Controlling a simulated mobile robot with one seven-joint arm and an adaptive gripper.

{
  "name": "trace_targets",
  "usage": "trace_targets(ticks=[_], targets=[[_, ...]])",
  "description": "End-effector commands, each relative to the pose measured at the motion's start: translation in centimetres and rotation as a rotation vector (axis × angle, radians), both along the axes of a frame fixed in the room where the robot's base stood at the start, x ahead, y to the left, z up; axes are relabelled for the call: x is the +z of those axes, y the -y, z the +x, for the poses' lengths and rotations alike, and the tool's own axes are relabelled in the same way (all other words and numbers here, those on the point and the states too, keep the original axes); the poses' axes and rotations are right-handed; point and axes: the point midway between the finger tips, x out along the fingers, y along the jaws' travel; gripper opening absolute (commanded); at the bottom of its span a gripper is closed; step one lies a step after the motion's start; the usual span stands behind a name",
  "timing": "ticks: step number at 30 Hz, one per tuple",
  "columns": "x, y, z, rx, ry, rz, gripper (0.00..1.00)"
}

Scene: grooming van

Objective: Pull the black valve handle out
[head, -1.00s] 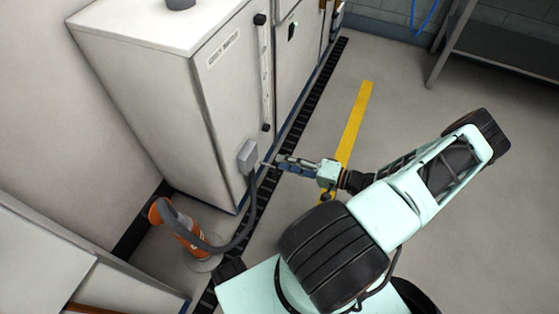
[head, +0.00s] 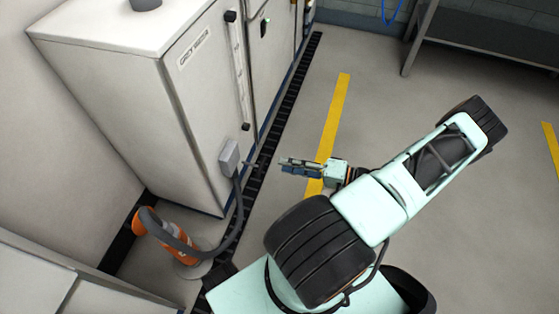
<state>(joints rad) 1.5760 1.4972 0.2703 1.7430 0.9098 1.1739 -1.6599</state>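A grey box (head: 229,156) is fixed low on the front of the white cabinet (head: 190,110). A thin dark handle (head: 250,165) sticks out from it to the right, over the floor grate in the picture; it is small, and I take it as the black valve handle. My gripper (head: 283,165) is to the right of the handle, pointing left at it. A clear gap separates them. The two fingertips look slightly parted, with nothing between them.
A grey hose (head: 237,215) runs down from the box to an orange canister (head: 178,247) on the floor. A vertical tube (head: 239,75) with black ends is on the cabinet front. A metal table (head: 480,38) stands at the back right. The floor between is clear.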

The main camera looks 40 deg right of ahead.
Motion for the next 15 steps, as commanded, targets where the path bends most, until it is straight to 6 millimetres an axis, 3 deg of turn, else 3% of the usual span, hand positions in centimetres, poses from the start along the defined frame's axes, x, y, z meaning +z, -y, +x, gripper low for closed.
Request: trace_targets(ticks=[6,15], targets=[[-0.56,0.65,-1.19,0.0,-0.007,-0.008,0.33],[-0.73,0.62,-1.37,0.002,-0.009,-0.009,0.33]])
